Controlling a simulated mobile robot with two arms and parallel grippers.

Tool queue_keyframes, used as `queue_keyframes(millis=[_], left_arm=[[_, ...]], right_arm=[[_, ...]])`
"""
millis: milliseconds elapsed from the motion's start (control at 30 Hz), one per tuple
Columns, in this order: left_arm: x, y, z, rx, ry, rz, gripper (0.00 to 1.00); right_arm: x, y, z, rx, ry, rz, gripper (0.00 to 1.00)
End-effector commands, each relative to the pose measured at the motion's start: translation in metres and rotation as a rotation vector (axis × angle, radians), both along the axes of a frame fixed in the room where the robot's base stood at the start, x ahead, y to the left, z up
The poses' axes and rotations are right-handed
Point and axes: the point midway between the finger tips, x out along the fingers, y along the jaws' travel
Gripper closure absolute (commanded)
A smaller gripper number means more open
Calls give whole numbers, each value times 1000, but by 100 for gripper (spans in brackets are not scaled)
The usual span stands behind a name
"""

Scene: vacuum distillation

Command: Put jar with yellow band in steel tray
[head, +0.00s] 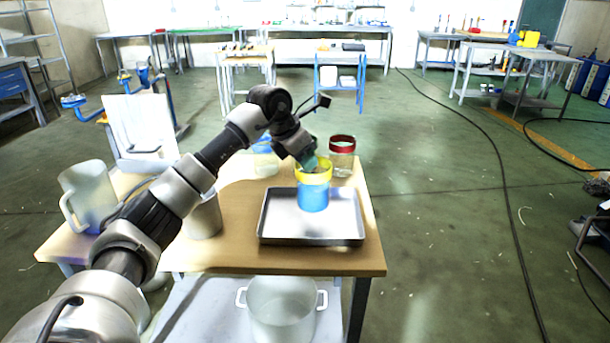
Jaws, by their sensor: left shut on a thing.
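The fingertips are partly hidden at the banded rim. The tray is shallow, lies flat on the wooden table and holds nothing else that I can see. My right gripper is not in view.
A red-banded jar (342,158) stands behind the tray. A blue-banded jar (264,161) stands behind my left arm. A container (205,218) stands left of the tray, a white pitcher (90,193) farther left. A large pot (281,308) sits on the lower shelf.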

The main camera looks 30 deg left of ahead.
Motion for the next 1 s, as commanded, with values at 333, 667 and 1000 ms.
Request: queue_keyframes(millis=[333,667,1000], left_arm=[[2,4,-31,-1,1,-2,100],[2,4,-44,0,0,-1,81],[2,4,-44,0,0,-1,58]], right_arm=[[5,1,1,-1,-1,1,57],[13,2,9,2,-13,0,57],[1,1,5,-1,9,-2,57]])
